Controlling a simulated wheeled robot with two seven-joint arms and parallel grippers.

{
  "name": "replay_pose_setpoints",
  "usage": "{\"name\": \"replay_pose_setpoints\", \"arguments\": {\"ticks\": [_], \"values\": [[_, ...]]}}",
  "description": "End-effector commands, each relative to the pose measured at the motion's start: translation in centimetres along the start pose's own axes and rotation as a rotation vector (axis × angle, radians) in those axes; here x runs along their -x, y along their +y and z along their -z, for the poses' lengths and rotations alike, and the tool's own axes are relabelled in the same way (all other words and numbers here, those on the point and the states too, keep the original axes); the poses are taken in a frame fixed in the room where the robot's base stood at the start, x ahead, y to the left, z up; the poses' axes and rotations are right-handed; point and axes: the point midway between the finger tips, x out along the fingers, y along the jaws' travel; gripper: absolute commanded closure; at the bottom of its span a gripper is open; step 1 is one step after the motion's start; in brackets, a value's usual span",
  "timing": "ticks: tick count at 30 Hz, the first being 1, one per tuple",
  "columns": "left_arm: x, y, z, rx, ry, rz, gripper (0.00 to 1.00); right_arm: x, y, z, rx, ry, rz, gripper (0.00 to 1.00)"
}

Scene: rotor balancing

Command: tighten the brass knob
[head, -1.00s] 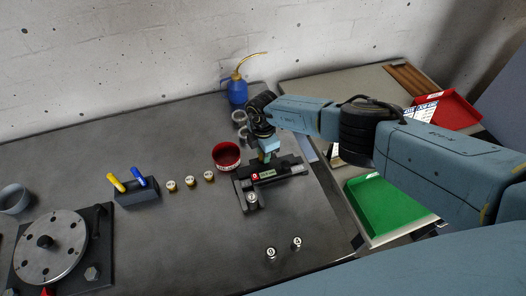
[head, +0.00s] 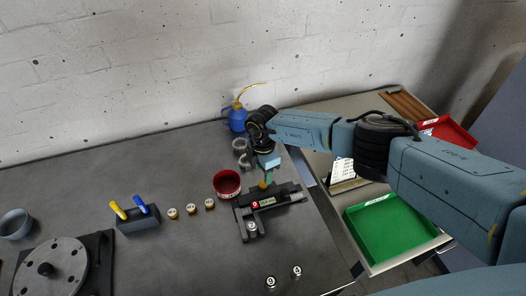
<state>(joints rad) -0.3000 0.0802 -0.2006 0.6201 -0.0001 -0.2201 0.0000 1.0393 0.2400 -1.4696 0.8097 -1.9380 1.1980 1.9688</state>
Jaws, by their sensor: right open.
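A black fixture (head: 290,196) with a small green display and a red marked part stands on the dark bench right of centre. My right gripper (head: 266,176) points down just over the back of this fixture and is open. A small yellowish brass-coloured piece (head: 263,185) shows just below its fingers; it looks like the brass knob, but it is too small to be sure. I cannot tell whether the fingers touch it. My left gripper is not in view.
A red bowl (head: 227,183) stands close left of the fixture, a blue oil can (head: 237,118) behind. Several brass-based weights (head: 190,209) and a pen block (head: 138,221) stand left. A rotor disc (head: 50,267) is at lower left. A green tray (head: 390,228) lies right.

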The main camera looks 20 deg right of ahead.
Motion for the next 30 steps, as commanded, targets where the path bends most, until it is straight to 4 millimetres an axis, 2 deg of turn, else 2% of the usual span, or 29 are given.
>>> {"name": "replay_pose_setpoints", "arguments": {"ticks": [1,6,12,18,30], "values": [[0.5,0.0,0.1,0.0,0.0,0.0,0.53,1.5,0.1,-0.1,0.001,0.0,-0.003,0.51],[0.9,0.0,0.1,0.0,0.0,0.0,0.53,4.8,0.1,-0.1,0.001,0.0,-0.002,0.51],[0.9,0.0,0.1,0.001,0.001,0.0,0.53,7.3,0.0,-0.1,-0.001,0.0,0.0,0.51],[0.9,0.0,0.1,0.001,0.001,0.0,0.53,8.0,0.0,0.0,-0.001,0.0,0.0,0.51],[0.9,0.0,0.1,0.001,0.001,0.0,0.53,7.9,0.0,0.0,-0.001,0.0,0.0,0.51]]}}
